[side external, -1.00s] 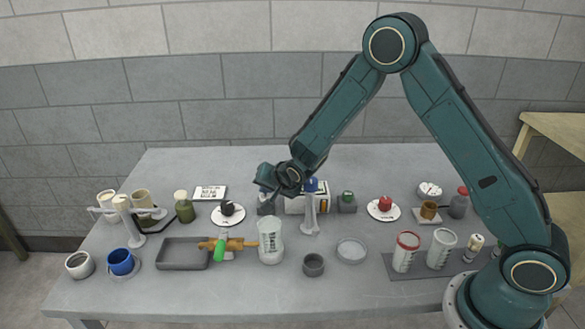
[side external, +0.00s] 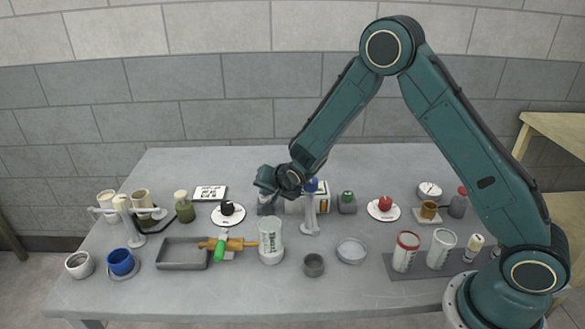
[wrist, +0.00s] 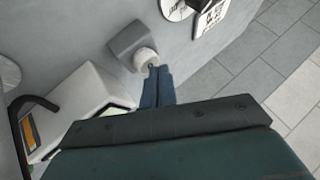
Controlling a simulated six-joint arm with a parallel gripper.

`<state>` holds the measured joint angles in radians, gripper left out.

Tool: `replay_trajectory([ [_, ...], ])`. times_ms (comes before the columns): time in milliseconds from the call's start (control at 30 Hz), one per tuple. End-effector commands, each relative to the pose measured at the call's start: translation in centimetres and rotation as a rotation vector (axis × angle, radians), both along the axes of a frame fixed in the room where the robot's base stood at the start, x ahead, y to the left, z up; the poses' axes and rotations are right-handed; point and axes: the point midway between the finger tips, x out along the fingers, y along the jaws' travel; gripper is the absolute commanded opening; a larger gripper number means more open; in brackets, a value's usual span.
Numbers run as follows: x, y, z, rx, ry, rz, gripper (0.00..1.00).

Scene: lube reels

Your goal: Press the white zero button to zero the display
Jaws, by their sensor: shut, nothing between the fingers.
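The white zero button (wrist: 145,58) is a round white cap on a small grey block (wrist: 127,38) in the wrist view. In the side view the white cap (side external: 264,197) shows just under my wrist, and the grey block (side external: 266,209) is partly hidden. My gripper (wrist: 155,70) is shut and empty. Its blue-grey fingertips overlap the cap's near right edge in the wrist view; I cannot tell whether they touch it. The white box with a green and orange face (wrist: 85,110), perhaps the display unit, stands beside the block; its reading is not legible.
A blue-topped white stand (side external: 311,210) is close to the right of my gripper. A grey block with a green button (side external: 347,203) stands farther right. A plate with a black knob (side external: 228,212) is on the left.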

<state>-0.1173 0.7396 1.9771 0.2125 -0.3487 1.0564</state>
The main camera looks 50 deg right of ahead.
Motion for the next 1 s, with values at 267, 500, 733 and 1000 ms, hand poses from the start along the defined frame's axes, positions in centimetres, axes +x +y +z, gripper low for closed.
replay_trajectory([
  [267,0.0,0.0,-0.3,0.0,0.001,0.0,0.0],
  [500,0.0,0.0,-0.4,0.0,0.001,0.0,0.0],
  [733,0.0,0.0,-0.2,0.0,0.001,0.0,0.0],
  [1000,0.0,0.0,0.8,0.0,0.001,0.0,0.0],
])
